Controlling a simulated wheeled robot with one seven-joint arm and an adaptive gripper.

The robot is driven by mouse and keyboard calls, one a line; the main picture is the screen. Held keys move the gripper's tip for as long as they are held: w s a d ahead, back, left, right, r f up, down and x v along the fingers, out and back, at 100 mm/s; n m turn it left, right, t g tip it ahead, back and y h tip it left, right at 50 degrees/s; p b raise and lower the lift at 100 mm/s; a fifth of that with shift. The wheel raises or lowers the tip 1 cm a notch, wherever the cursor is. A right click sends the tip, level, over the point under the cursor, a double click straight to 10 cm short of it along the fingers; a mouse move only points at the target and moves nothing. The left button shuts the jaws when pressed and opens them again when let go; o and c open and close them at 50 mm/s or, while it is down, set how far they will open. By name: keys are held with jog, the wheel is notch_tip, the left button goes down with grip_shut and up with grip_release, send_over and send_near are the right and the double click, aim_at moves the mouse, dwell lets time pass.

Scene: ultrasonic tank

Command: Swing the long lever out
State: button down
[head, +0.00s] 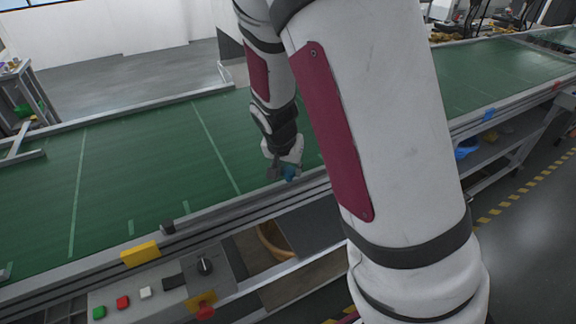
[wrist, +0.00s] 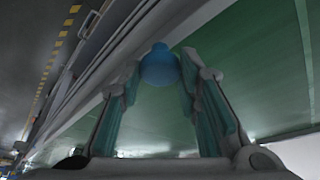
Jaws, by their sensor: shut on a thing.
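My gripper (head: 281,172) is at the near rail of the green conveyor, beyond my large white arm link. In the wrist view its two fingers (wrist: 160,78) are shut on a blue rounded knob (wrist: 160,62), which sits between the fingertips. My arm covers the rail to the right of the gripper.
The green conveyor belt (head: 130,160) runs across the view. A yellow block (head: 140,253) is on its near rail. Below are a button panel with a black rotary knob (head: 205,265) and a red part (head: 204,311). Open floor (head: 530,240) lies at the right.

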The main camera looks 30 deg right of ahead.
jog(key=shift+s+f, duration=0.1)
jog(key=shift+s, duration=0.2)
jog(key=c, duration=1.2)
grip_release()
jog(key=shift+s, duration=0.1)
jog(key=shift+a+r, duration=0.15)
jog(key=shift+r, duration=0.45)
jog(key=v, duration=1.1)
